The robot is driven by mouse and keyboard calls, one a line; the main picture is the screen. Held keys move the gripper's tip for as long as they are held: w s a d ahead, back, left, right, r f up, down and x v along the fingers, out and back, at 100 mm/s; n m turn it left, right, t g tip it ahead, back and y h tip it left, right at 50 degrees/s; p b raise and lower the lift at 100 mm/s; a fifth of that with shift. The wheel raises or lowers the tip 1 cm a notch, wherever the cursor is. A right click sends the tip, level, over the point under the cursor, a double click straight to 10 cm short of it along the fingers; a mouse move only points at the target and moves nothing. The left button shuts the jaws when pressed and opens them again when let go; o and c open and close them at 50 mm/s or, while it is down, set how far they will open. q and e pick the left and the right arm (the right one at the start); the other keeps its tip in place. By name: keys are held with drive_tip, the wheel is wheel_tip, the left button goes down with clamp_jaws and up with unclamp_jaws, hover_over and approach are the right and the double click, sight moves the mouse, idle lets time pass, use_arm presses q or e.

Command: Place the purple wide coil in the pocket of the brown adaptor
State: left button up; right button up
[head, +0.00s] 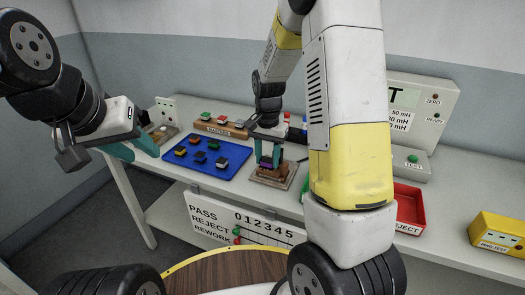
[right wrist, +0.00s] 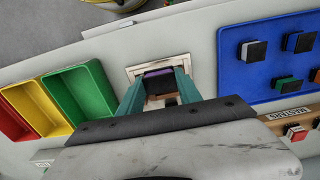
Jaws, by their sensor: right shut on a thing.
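The purple wide coil (head: 266,161) is between the teal fingers of my right gripper (head: 267,153), over the brown adaptor (head: 271,174) at the front middle of the bench. In the right wrist view the coil (right wrist: 158,73) shows as a purple strip with a dark face, between the fingertips of my right gripper (right wrist: 157,86). Brown of the adaptor (right wrist: 158,97) shows beside it. The fingers hide the pocket, and I cannot tell whether the coil is seated or just above it. My left gripper (head: 132,149) is open and empty, left of the blue tray.
The blue tray (head: 182,168) with several coloured blocks lies left of the adaptor. A labelled wooden rack (head: 222,127) stands behind it. A red bin (head: 410,205), a tester (head: 425,110) and a yellow box (head: 497,235) are to the right. Green and yellow bins show in the right wrist view.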

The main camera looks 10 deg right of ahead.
sight(270, 160)
drive_tip(key=w, duration=0.1)
drive_tip(key=w+d, duration=0.1)
drive_tip(key=w, duration=0.1)
drive_tip(key=shift+w+d+f, duration=0.15)
drive_tip(key=shift+d+f, duration=0.05)
drive_tip(key=shift+d, duration=0.15)
drive_tip(key=shift+w+f, duration=0.1)
drive_tip(key=shift+f, duration=1.65)
drive_tip(key=shift+f, duration=0.1)
drive_tip(key=o, duration=1.1)
